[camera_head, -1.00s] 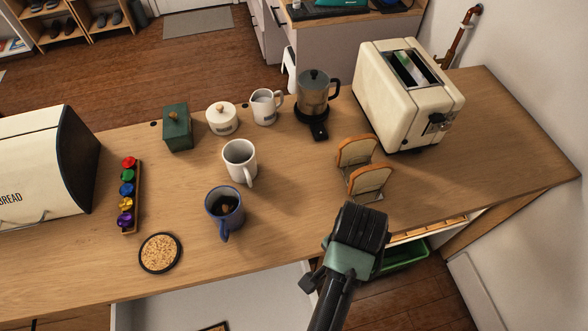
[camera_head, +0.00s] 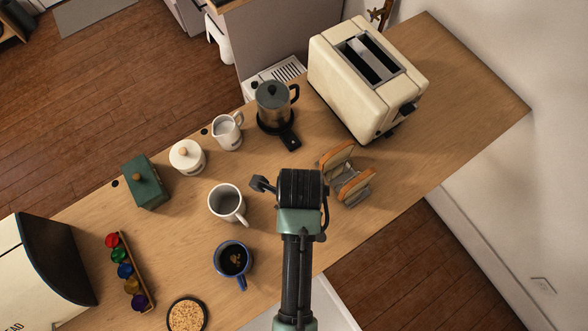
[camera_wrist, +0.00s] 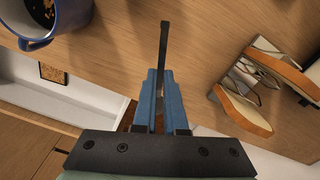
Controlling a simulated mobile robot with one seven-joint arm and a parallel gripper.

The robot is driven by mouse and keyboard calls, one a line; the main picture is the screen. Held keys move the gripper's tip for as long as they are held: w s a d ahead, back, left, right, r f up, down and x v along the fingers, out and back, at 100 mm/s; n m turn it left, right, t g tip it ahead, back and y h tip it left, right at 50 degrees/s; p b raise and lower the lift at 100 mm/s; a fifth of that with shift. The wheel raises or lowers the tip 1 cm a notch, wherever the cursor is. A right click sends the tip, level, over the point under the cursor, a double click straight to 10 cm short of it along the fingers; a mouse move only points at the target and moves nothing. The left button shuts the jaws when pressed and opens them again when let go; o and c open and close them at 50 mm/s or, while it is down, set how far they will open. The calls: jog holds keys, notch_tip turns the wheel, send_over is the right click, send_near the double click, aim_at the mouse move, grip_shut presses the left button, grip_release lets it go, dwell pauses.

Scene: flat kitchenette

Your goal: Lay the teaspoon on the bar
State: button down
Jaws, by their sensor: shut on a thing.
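My gripper (camera_wrist: 159,78) shows in the wrist view, its blue fingers shut on a thin dark strip, which looks like the handle of the teaspoon (camera_wrist: 163,48). The strip points away from the fingers over the wood; the bowl cannot be made out. The bar is the wooden counter (camera_head: 425,110), also in the wrist view (camera_wrist: 125,48). In the head view my wrist is over the bar, between the white mug and the toast rack, and hides the fingers and spoon. I cannot tell whether the spoon touches the wood.
A blue mug (camera_head: 233,261) with dark contents and a white mug (camera_head: 226,203) stand left of my wrist. A toast rack (camera_head: 353,196) with bread is close on the right. The toaster (camera_head: 350,95) and moka pot (camera_head: 272,105) stand behind. The bar's right end is clear.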

jog(key=shift+f+p, duration=0.3)
jog(key=shift+f, duration=3.25)
jog(key=shift+f, duration=0.15)
jog(key=c, duration=1)
grip_release()
